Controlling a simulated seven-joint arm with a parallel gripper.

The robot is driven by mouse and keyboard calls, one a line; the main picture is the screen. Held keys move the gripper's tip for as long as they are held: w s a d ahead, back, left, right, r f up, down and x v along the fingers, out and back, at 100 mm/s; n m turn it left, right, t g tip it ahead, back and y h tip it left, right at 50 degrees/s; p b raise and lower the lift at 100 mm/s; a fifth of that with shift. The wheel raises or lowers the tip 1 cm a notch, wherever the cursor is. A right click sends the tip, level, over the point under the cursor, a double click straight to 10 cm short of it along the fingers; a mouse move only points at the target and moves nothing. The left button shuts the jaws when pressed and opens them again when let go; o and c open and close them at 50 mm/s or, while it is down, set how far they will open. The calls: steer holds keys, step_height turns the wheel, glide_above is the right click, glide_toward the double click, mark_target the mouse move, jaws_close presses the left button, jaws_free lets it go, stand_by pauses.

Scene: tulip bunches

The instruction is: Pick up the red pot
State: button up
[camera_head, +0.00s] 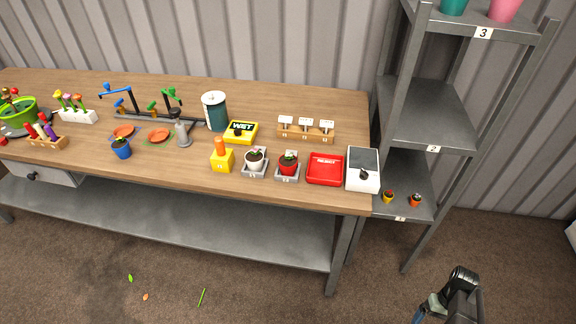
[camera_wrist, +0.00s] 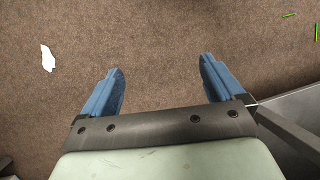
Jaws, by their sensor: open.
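The red pot (camera_head: 288,168) stands upright on a small grey tray (camera_head: 287,179) near the front edge of the workbench, right of centre in the head view. It holds dark soil with a bit of green. My gripper shows in the wrist view (camera_wrist: 163,85), with its two blue fingers wide apart and nothing between them. It points at the brown floor. In the head view my arm is at the lower right, over the floor, well away from the bench and the red pot. The red pot is not in the wrist view.
A white pot (camera_head: 255,160) stands just left of the red pot, and a red tray (camera_head: 325,169) just right. A yellow block (camera_head: 222,159), a white box (camera_head: 362,169) and a wooden label rack (camera_head: 306,130) are near. Grey shelving (camera_head: 427,110) stands right of the workbench (camera_head: 200,178).

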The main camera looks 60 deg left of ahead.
steer(key=w+a+r+n+t, duration=0.15)
steer(key=w+a+r, duration=0.25)
steer(key=a+r, duration=0.4)
steer(key=w+a+r+n, duration=0.35)
steer(key=a+r, duration=0.25)
steer(key=a, duration=0.4)
steer(key=s+a+r+n, duration=0.1)
steer(key=a+r, duration=0.6)
steer(key=s+a+r+n+t, duration=0.1)
steer(key=a+r+n, duration=0.1)
steer(key=a+r, duration=0.6)
steer(key=s+a+r+n, duration=0.2)
steer(key=a+r, duration=0.5)
steer(key=shift+a+r+t+y, duration=0.3)
steer(key=shift+r+t, duration=0.05)
steer(key=shift+r, duration=0.05)
steer(key=s+a+r, duration=0.5)
steer(key=s+a, duration=0.3)
steer(key=a, duration=0.2)
step_height(320, 180, up, 6)
steer(key=f+t+y, duration=0.1)
glide_above(288, 157)
steer(key=f, duration=0.7)
steer(key=shift+s+f, duration=0.3)
steer(key=shift+f, duration=0.1)
steer(key=shift+w+f, duration=0.15)
steer(key=shift+f, duration=1.25)
steer(key=shift+w+f, duration=0.15)
steer(key=shift+f, duration=1.2)
steer(key=c, duration=1.2)
